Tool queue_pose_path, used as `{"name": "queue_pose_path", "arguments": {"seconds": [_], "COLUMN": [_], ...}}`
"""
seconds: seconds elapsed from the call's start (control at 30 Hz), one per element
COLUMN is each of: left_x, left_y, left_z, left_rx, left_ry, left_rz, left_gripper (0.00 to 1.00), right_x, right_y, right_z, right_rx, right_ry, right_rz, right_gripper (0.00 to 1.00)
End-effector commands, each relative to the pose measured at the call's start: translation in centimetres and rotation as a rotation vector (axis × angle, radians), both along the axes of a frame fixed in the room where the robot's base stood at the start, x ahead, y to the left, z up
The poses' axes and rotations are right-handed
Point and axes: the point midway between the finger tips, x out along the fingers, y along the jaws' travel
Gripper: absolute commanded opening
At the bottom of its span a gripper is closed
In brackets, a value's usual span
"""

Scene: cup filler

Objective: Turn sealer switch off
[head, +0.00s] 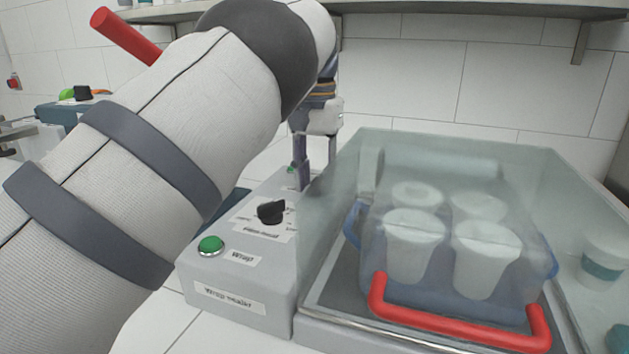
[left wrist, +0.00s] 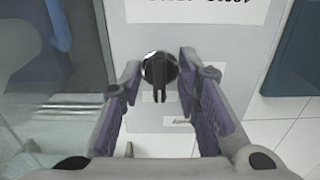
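The wrap sealer (head: 245,290) is a light grey unit with a black rotary switch (head: 270,210) on its top panel. In the left wrist view a black knob (left wrist: 160,68), apparently this switch, sits in line with the gap between the fingers, its grip ridge pointing down the picture. My left gripper (head: 315,178) is open, fingers pointing down over the panel, just behind and to the right of the switch in the head view. Its purple-padded fingers (left wrist: 162,82) stand apart with nothing held. Contact with the knob cannot be told. My right gripper is out of view.
A green button (head: 210,245) is at the panel's front left. A clear cover (head: 345,230) with a red handle (head: 455,333) stands to the right, over a blue tray of several cups. Another device with a black knob (head: 83,92) is at the far left. A shelf (head: 470,8) hangs above.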

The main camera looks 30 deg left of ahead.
Motion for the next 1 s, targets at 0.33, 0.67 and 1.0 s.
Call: {"name": "queue_pose_path", "arguments": {"seconds": [0.33,0.67,1.0], "left_x": [-0.05,-0.07,-0.07], "left_y": [0.0,-0.03,-0.11], "left_z": [0.34,0.35,0.53], "left_rx": [0.0,-0.001,-0.002], "left_ry": [-0.004,-0.003,-0.005], "left_rz": [0.0,0.016,0.203], "left_gripper": [0.0,0.0,0.0], "right_x": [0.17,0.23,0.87], "right_y": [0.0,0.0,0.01], "right_z": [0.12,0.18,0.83], "right_rx": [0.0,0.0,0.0], "right_ry": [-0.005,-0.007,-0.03], "right_rz": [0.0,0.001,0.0], "right_gripper": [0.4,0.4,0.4]}}
